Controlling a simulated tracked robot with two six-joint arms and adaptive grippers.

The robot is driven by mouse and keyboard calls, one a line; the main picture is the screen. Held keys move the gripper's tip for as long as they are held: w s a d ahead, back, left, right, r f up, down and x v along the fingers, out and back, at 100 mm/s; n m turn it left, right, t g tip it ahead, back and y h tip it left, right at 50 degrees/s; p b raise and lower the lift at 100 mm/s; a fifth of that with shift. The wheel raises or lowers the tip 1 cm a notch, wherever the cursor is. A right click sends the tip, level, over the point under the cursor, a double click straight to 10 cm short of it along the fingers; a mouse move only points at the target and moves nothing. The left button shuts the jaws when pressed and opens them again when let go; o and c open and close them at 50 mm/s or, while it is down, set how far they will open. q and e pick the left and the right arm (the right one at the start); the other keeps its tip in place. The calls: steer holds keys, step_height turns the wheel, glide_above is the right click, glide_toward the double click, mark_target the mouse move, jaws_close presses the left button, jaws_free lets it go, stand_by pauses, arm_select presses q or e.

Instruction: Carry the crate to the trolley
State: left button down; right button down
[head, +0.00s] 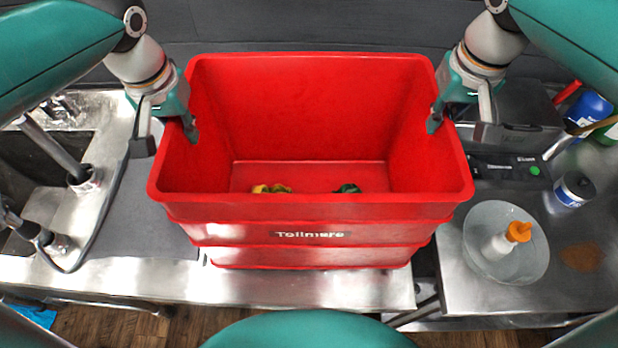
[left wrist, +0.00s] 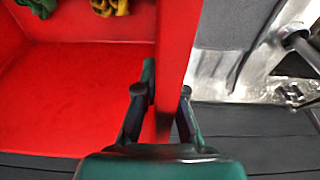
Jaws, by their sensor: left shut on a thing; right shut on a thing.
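The red crate (head: 310,208) is in the middle of the head view, upright over the metal counter, with "Tollmers"-like lettering on its near side. Inside on its floor lie a yellow item (head: 271,188) and a dark green item (head: 347,188). My left gripper (head: 172,125) is shut on the crate's left wall. The left wrist view shows its two fingers (left wrist: 168,95) on either side of the red wall (left wrist: 180,50). My right gripper (head: 455,118) is shut on the crate's right wall. No trolley can be clearly made out. Whether the crate touches the counter is hard to tell.
A metal counter (head: 130,275) runs below the crate, with a sink (head: 45,160) and taps at left. At right, a metal surface holds a bowl (head: 480,245) with an orange-capped white bottle (head: 507,240), a jar (head: 574,189), a scale (head: 505,168) and a blue container (head: 590,108).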

arm_select(q)
steer(key=shift+w+r, duration=0.1)
steer(key=shift+r, duration=0.05)
arm_select(e)
steer(key=shift+w+r, duration=0.1)
steer(key=shift+r, duration=0.05)
